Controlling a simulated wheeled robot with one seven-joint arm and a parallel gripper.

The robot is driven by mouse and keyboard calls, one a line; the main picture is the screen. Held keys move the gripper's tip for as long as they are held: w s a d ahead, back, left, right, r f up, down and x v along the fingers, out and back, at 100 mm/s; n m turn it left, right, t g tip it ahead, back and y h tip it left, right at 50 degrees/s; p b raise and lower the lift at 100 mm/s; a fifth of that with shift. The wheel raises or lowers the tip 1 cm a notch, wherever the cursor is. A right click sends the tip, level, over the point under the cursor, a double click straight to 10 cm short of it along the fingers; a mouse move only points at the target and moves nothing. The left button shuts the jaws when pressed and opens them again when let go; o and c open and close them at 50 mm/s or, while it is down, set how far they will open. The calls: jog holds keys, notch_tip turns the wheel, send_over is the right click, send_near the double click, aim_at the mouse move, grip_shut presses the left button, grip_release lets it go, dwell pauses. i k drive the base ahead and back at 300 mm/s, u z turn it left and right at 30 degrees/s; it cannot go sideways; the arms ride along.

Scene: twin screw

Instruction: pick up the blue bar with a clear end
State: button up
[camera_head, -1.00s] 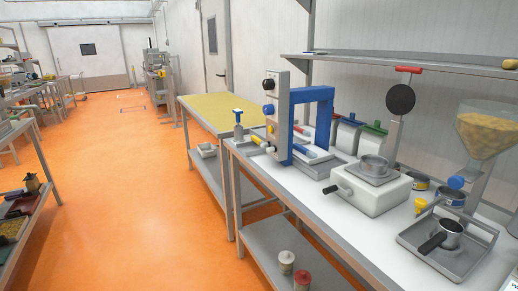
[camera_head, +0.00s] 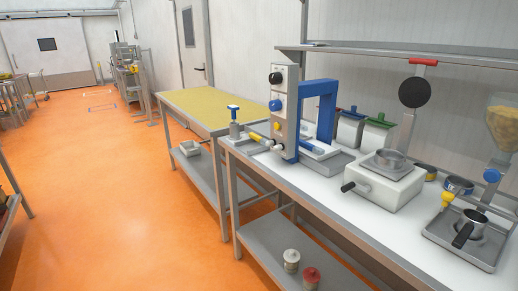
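A small blue bar-like piece (camera_head: 312,147) lies beside the foot of the blue arch (camera_head: 321,86) of a machine on the white-topped bench. I cannot tell whether it has a clear end. A small upright tool with a blue T-shaped top (camera_head: 234,108) stands at the bench's far left corner. My gripper is not in view.
The steel-framed bench (camera_head: 345,205) runs along the right, with a white box machine (camera_head: 385,188) and a tray with a dark-handled cup (camera_head: 468,228). A yellow-topped table (camera_head: 205,108) stands beyond it. The orange floor (camera_head: 120,200) at left is clear.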

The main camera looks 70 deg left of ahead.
aim_at(315, 150)
jog(key=u, duration=1.95)
jog(key=i, duration=1.55)
